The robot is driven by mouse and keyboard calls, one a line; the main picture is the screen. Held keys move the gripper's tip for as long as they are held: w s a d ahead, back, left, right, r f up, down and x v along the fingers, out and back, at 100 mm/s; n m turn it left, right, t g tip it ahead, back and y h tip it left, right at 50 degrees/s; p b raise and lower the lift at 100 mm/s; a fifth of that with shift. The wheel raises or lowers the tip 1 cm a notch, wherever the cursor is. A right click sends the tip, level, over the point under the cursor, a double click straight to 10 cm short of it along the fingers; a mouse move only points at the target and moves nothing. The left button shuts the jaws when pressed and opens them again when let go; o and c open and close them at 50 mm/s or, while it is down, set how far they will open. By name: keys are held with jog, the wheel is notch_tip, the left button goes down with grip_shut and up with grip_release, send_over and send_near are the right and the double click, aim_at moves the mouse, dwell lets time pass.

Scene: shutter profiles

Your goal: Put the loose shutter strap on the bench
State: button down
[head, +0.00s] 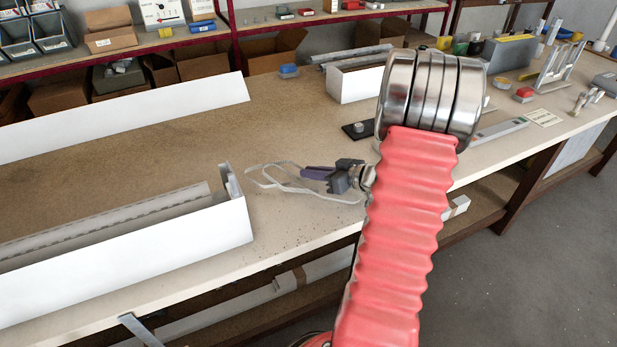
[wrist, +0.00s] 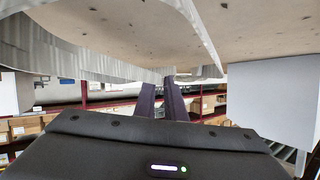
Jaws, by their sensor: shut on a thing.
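The shutter strap (head: 268,184) is a pale grey band bent into a loose loop, in the middle of the head view. My gripper (head: 306,172), with purple fingers, is low over the front part of the bench (head: 295,222) and shut on the strap. The loop spreads left of the fingers and back along their near side. I cannot tell whether it touches the bench top. In the wrist view the fingers (wrist: 163,84) are close together and the strap (wrist: 105,62) shows as a ribbed grey band. My red arm hides part of the bench.
An open white shutter box (head: 130,265) lies at the left, its end close to the strap. A long white panel (head: 120,118) lies behind it. Another white box (head: 357,84) and a small black plate (head: 357,131) are further back. The bench between them is clear.

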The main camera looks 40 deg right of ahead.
jog(key=shift+f, duration=0.55)
jog(key=c, duration=1.8)
grip_release()
jog(key=v, duration=1.2)
jog(key=shift+r, duration=0.15)
